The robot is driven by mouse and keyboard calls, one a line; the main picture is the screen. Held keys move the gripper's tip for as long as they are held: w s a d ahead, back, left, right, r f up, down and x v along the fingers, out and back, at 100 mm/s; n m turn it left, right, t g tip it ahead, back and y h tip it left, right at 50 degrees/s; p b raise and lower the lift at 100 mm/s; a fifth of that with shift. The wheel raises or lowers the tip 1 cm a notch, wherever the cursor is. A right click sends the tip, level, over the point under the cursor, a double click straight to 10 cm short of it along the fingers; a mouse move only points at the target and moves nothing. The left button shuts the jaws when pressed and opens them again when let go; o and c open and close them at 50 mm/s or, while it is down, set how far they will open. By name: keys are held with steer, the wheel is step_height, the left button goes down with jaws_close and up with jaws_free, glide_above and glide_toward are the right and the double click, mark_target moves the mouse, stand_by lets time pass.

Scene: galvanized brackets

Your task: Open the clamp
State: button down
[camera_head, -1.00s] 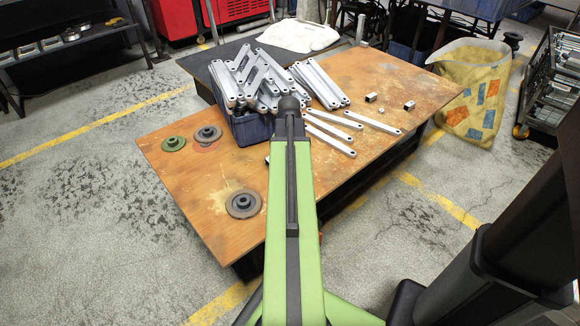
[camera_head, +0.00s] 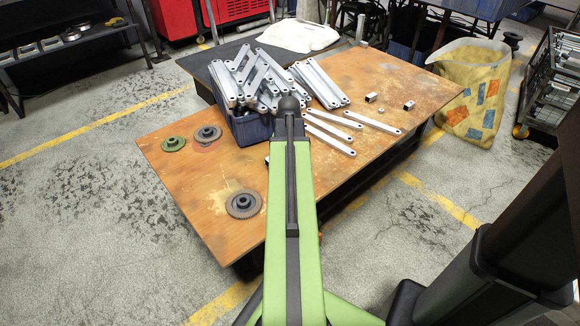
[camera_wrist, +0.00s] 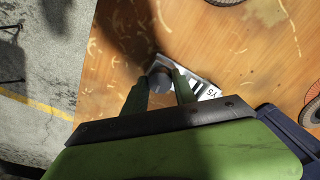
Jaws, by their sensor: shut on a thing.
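In the wrist view, a small silver metal piece with dark lettering, which looks like the clamp (camera_wrist: 207,92), lies on the wooden tabletop. A grey rounded part (camera_wrist: 160,83), perhaps its lever or knob, sits at its left end. My gripper (camera_wrist: 160,77) has its two green fingers on either side of this grey part and is shut on it. The right finger covers part of the silver body. In the head view my green arm hides the gripper and most of the clamp.
The wooden table (camera_head: 200,180) carries several dark discs, one a flanged disc (camera_head: 243,204) left of my arm. A blue bin (camera_head: 250,128) heaped with galvanized brackets stands behind the gripper. Loose brackets (camera_head: 330,139) lie to the right. The table's front left is mostly bare.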

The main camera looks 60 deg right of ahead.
steer(key=n, duration=1.2)
steer(key=shift+n, duration=0.3)
steer(key=n, duration=0.4)
steer(key=c, duration=1.1)
jaws_free()
